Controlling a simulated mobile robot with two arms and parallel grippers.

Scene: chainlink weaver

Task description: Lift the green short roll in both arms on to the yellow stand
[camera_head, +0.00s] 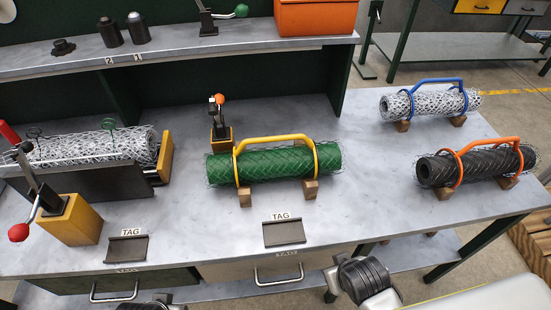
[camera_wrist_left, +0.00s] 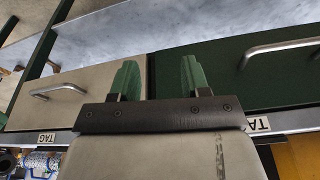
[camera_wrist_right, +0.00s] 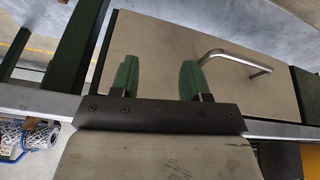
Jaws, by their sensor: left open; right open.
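The green short roll (camera_head: 275,163) is a mesh-wrapped cylinder with a yellow carrying handle (camera_head: 270,139). It lies sideways on small wooden blocks in the middle of the grey bench. No yellow stand is clearly recognisable; a pale panel with a yellow edge (camera_head: 480,296) is cut off at the lower right, and I cannot tell what it is. My left gripper (camera_wrist_left: 158,78) is open and empty, in front of the bench's drawers. My right gripper (camera_wrist_right: 159,80) is open and empty, in front of a beige drawer. Both are apart from the roll; their fingers do not show in the head view.
A black roll with orange handle (camera_head: 480,165) and a white roll with blue handle (camera_head: 430,102) lie at the right. A clamp fixture (camera_head: 85,160) holds a mesh roll at the left. A shelf (camera_head: 180,57) overhangs the back. The front centre has tag plates (camera_head: 284,233).

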